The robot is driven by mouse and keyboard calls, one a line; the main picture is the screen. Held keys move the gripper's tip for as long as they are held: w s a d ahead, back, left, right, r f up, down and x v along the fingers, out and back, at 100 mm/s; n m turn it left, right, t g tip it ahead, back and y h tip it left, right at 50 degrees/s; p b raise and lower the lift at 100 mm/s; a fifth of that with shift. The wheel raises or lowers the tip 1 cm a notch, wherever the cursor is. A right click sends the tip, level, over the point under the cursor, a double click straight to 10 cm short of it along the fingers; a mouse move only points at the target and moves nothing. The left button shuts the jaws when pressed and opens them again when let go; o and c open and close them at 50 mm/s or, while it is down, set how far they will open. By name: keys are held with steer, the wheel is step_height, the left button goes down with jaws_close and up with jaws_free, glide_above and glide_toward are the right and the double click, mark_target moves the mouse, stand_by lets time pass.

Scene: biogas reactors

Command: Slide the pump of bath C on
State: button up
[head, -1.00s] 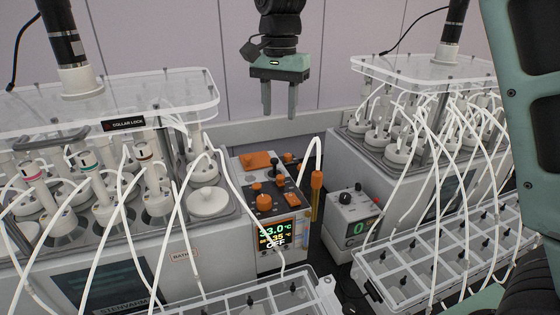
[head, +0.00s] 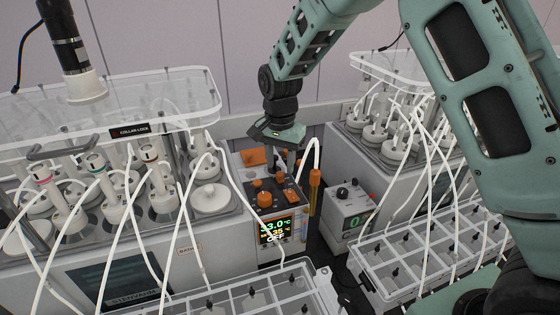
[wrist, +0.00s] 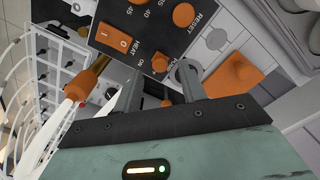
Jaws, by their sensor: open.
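The control unit (head: 274,210) stands between the two baths, with orange controls on top and a lit display (head: 277,231) reading about 33.0 °C and OFF. My gripper (head: 281,155) hangs low over the back of this unit, open and empty. In the wrist view my gripper (wrist: 158,80) has its fingers apart, with an orange knob (wrist: 160,63) near the gap; contact cannot be told. An orange rocker (wrist: 115,42) marked HEAT and an orange block (wrist: 233,78) lie to either side. The letter on the bath label (head: 189,250) is too small to read, and I cannot make out a pump marking.
White tubes (head: 235,180) loop close to the unit. An upright orange-topped tube (head: 315,180) stands just right of it. A grey box (head: 348,217) with a black knob is further right. Clear lidded baths flank both sides, with compartment trays (head: 400,265) in front.

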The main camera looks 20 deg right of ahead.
steer(key=shift+f, duration=0.95)
jaws_close()
steer(key=shift+s, duration=1.1)
jaws_free()
steer(key=shift+s, duration=0.1)
steer(key=shift+r, duration=0.1)
